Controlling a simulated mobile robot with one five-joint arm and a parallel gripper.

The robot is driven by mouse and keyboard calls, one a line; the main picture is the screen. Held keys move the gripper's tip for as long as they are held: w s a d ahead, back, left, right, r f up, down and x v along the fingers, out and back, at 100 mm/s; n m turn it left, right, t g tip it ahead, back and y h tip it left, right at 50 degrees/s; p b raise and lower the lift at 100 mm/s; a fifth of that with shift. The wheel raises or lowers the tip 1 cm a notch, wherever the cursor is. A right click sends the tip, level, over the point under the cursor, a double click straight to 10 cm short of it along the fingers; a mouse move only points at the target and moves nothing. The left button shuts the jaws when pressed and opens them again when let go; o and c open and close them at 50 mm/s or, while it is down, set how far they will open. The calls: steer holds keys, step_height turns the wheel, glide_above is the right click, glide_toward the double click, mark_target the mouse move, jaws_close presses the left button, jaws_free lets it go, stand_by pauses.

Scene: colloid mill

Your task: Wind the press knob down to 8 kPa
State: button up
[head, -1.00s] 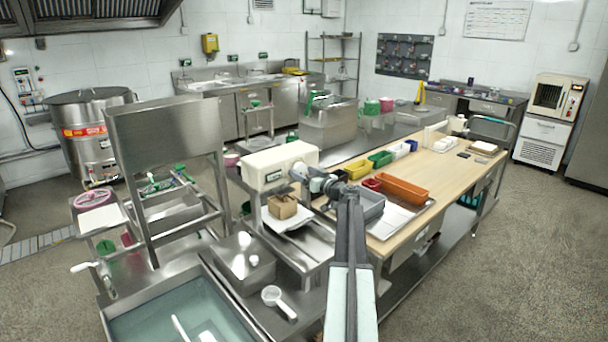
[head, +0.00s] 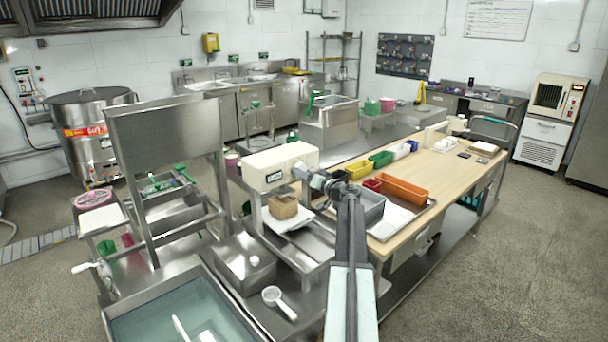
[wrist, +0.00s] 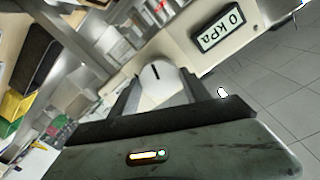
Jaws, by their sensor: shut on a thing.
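The press is a cream box (head: 280,166) on a steel stand, left of my arm in the head view. Its knob (wrist: 158,82), pale with a dark pointer line, sits between my gripper's fingers in the wrist view. My gripper (head: 302,171) is shut on the knob at the press's right end. The readout (wrist: 222,30) beside the knob shows 0 kPa, tilted in the wrist view. A brown block (head: 283,207) stands under the press head. The far side of the knob is hidden.
A wooden bench (head: 440,180) with an orange bin (head: 403,189) and other colored bins lies to the right. A water-filled sink (head: 180,318) and a white scoop (head: 277,300) are at the front left. Open floor (head: 520,250) lies at the right.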

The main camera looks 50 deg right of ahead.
steer(key=shift+m+y+p, duration=0.3)
steer(key=shift+m+y, duration=0.3)
steer(key=shift+m, duration=9)
steer(key=o, duration=1.4)
steer(key=shift+s+r, duration=0.1)
steer(key=shift+s, duration=0.05)
